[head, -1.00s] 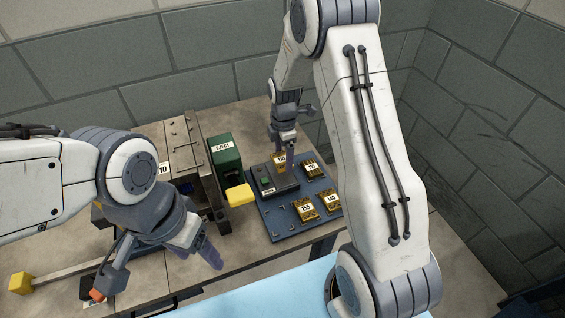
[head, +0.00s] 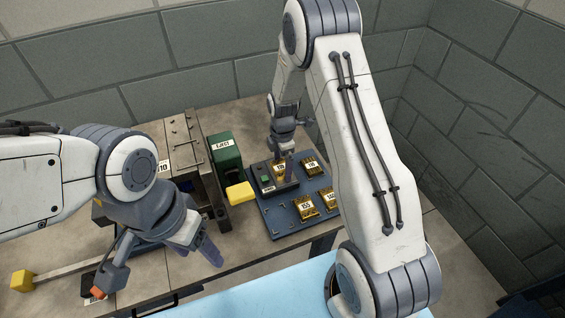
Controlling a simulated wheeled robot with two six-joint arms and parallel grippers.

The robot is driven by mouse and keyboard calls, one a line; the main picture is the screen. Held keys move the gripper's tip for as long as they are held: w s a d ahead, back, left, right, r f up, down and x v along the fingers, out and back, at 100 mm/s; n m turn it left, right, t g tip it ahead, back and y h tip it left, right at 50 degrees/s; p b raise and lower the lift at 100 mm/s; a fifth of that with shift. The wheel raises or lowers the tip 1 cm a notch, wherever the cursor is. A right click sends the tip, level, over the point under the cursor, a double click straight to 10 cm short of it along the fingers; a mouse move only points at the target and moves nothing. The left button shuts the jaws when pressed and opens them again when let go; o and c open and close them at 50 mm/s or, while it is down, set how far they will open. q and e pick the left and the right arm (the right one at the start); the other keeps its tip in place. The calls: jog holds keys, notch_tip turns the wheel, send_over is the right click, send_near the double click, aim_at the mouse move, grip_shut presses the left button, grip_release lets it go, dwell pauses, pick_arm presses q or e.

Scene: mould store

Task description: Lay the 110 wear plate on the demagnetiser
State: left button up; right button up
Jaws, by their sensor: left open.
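The demagnetiser appears to be the dark block with a green button (head: 287,189) on the blue board. A small gold plate with a white label (head: 281,169), seemingly the 110 wear plate, is at its back edge; its label is too small to read surely. My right gripper (head: 285,161) reaches down from behind and is shut on this plate. I cannot tell whether the plate touches the block. My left gripper (head: 155,268) is open and empty above the bench's front left.
Other labelled gold plates (head: 311,166) and (head: 305,207) lie on the blue board (head: 275,226). My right arm partly covers another plate (head: 329,197).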

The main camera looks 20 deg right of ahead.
aim_at(282, 166)
jog(key=shift+r, duration=0.1)
jog(key=shift+r, duration=0.35)
notch_tip(282, 166, up, 11)
jog(key=s+a+r+m, duration=0.1)
jog(key=s+a+r, duration=0.1)
jog(key=s+a, duration=0.2)
jog(key=s+a+r+m, duration=0.2)
jog(key=s+a+r, duration=0.1)
jog(key=s+a, duration=0.1)
jog(key=s+a+r+m, duration=0.2)
jog(key=s+a+r, duration=0.1)
jog(key=s+a, duration=0.2)
jog(key=shift+s+a+y, duration=0.1)
jog(key=shift+a+y, duration=0.05)
jog(key=shift+y, duration=0.15)
jog(key=s+a+r+m, duration=0.1)
jog(key=s+m, duration=0.5)
jog(key=s, duration=1)
jog(key=shift+a, duration=0.7)
jog(key=shift+r, duration=0.15)
